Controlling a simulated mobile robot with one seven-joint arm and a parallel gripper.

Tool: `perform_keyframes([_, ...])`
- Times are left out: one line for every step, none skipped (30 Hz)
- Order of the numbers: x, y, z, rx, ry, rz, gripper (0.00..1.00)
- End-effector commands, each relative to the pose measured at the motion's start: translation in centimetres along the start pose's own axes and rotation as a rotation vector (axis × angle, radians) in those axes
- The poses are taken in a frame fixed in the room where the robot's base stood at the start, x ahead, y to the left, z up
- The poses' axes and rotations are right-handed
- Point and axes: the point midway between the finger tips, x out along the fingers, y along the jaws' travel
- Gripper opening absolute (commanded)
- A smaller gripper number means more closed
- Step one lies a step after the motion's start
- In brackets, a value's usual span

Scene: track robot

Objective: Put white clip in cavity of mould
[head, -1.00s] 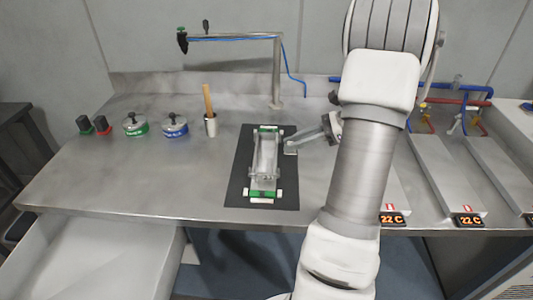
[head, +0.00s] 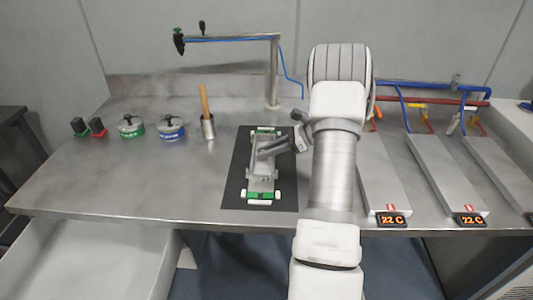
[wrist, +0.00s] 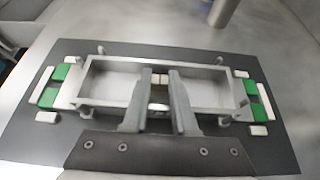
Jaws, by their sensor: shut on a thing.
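The mould (head: 262,190) is a grey rectangular frame with a long hollow cavity, lying on a black mat (head: 232,185). Green and white pieces are at both of its ends. It fills the middle of the wrist view (wrist: 108,104). My gripper (head: 262,154) is over the mould's cavity, with its fingers close together. In the wrist view its fingertips (wrist: 160,77) close on a small white piece, the white clip (wrist: 159,79), near the cavity's middle. The fingers hide most of it. I cannot tell whether the clip touches the cavity floor.
A tap post (head: 275,75) rises behind. The bench's front left is clear.

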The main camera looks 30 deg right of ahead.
Motion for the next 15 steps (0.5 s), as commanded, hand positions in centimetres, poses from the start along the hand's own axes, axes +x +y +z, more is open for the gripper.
perform_keyframes([0.21,0.0,-0.39,0.001,0.0,0.0,0.0])
perform_keyframes([0.21,-0.01,-0.41,0.0,0.0,0.0,0.0])
perform_keyframes([0.18,-0.01,-0.37,0.0,0.0,0.0,0.0])
perform_keyframes([0.16,-0.01,-0.34,-0.001,0.0,-0.001,0.0])
perform_keyframes([0.15,-0.01,-0.33,-0.001,0.0,-0.001,0.0])
perform_keyframes([0.15,-0.01,-0.33,-0.001,0.0,-0.001,0.0])
perform_keyframes([0.15,-0.01,-0.33,-0.001,0.0,-0.001,0.0])
perform_keyframes([0.16,0.0,-0.36,-0.001,0.0,0.0,0.0])
perform_keyframes([0.21,0.0,-0.45,0.0,0.0,0.0,0.0])
perform_keyframes([0.26,0.0,-0.54,0.0,0.0,0.0,0.0])
perform_keyframes([0.31,0.01,-0.64,0.0,0.0,0.0,0.0])
perform_keyframes([0.37,0.01,-0.76,0.0,0.0,0.0,0.0])
perform_keyframes([0.31,0.0,-0.64,-0.001,0.0,0.0,0.31])
perform_keyframes([0.3,0.0,-0.63,-0.001,0.0,0.0,0.36])
perform_keyframes([0.3,0.01,-0.63,0.0,0.001,0.0,0.44])
